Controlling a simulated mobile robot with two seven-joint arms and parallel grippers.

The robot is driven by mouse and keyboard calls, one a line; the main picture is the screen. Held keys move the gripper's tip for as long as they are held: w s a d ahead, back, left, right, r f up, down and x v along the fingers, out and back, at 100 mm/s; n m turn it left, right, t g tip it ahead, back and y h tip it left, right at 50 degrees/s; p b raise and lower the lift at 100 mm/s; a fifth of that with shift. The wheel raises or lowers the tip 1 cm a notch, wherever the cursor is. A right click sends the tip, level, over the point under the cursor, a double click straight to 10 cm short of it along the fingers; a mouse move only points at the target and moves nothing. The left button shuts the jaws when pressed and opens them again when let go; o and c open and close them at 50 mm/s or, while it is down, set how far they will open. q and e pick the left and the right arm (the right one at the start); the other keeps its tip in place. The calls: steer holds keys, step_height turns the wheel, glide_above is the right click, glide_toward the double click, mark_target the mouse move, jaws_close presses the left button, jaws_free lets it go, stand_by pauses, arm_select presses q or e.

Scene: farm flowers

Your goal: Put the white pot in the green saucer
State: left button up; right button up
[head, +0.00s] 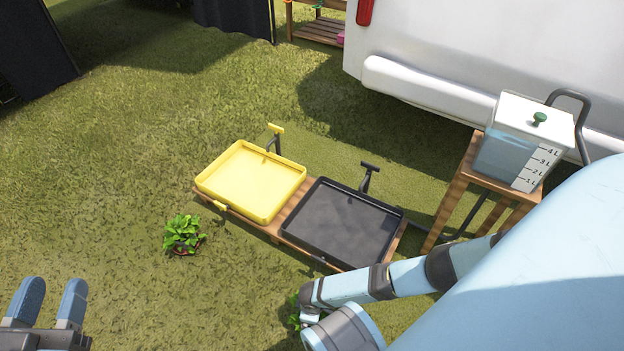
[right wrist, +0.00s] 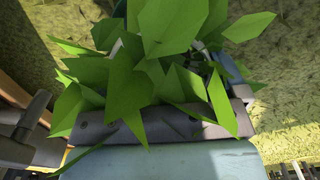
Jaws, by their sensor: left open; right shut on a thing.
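My right gripper (right wrist: 172,45) is shut on a potted plant. Its green leaves (right wrist: 165,85) fill the middle of the right wrist view and hide the pot and most of the fingers. A few of these leaves (head: 293,312) show beside my right arm at the bottom of the head view; the arm hides the rest. The pot's colour cannot be made out. My left gripper (head: 50,302) is open and empty at the lower left of the head view, above grass. I see no green saucer in either view.
A yellow tray (head: 250,180) and a black tray (head: 345,222) lie on a low wooden bench. Another leafy plant (head: 183,232) in a dark reddish pot stands on the grass left of it. A water tank (head: 522,140) sits on a wooden stand at right. Grass at left is clear.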

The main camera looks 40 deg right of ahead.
arm_select(q)
steer(key=shift+s, duration=0.1)
arm_select(e)
steer(key=o, duration=0.8)
arm_select(q)
steer(key=shift+d, duration=0.1)
arm_select(e)
step_height(320, 180, up, 3)
steer(key=shift+r+p, duration=0.1)
steer(key=shift+p, duration=1.05)
step_height(320, 180, up, 8)
steer(key=p, duration=0.4)
steer(key=shift+p, duration=0.3)
arm_select(q)
steer(key=s+n, duration=0.1)
steer(key=s+d+n+g, duration=0.1)
steer(key=n, duration=0.1)
steer(key=s+n+y, duration=0.1)
steer(key=shift+d+r+n+g, duration=0.2)
steer(key=shift+d+n+g, duration=0.1)
steer(key=shift+d+g, duration=0.1)
arm_select(e)
steer(key=shift+r, duration=0.5)
